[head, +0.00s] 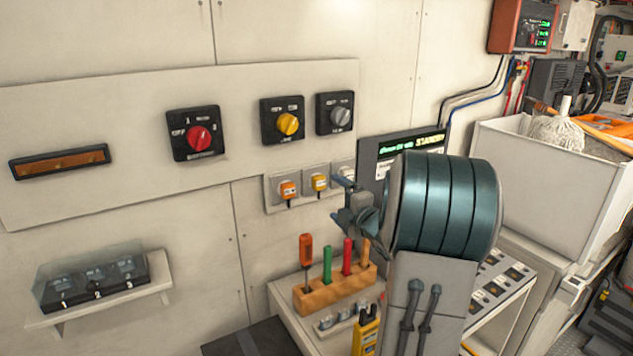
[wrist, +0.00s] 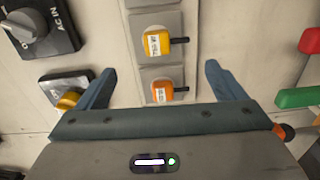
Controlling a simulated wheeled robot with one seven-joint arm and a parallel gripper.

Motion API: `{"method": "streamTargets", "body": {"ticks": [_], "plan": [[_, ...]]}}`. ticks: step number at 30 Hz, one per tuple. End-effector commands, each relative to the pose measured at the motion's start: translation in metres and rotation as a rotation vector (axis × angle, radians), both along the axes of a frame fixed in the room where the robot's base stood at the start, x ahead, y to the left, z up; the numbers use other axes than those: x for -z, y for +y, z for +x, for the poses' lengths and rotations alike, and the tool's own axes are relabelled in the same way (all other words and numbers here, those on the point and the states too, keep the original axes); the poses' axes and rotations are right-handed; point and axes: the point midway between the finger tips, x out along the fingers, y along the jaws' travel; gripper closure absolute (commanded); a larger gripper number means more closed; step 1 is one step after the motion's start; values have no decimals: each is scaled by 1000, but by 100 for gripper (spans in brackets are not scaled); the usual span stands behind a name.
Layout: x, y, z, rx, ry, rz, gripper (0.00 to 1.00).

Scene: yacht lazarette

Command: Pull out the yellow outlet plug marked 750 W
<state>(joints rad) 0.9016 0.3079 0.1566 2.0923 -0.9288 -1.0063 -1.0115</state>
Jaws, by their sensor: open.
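The yellow plug (head: 319,182) sits in the middle of a row of wall outlets. In the wrist view the yellow plug (wrist: 160,43) has a white label, too small and turned to read surely, and a dark cord end pointing right. An orange plug (head: 288,190) is beside it on the left; it shows below the yellow one in the wrist view (wrist: 165,92). My gripper (head: 342,199) is in front of the outlets, just right of the yellow plug in the head view. Its fingers (wrist: 157,80) are wide apart and empty, with the orange plug showing between them.
A third outlet (head: 345,172) is partly hidden by my gripper. Rotary switches with red (head: 199,139), yellow (head: 288,124) and grey (head: 340,114) knobs are above. A wooden rack (head: 335,288) of coloured-handled tools stands below. A display panel (head: 397,150) is close on the right.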

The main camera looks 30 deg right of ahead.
Motion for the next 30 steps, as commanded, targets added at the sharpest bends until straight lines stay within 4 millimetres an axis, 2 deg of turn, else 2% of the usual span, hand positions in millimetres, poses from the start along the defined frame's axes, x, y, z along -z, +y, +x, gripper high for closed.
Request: {"method": "streamTargets", "body": {"ticks": [11,17,20,28,30], "plan": [[-1,-10,-6,-4,-20,-21,10],[-2,-10,-1,-4,-19,-20,10],[-3,-10,8,-5,-17,-18,10],[-4,-8,48,-9,-18,-17,10],[3,-7,58,-9,-20,-21,10]]}}
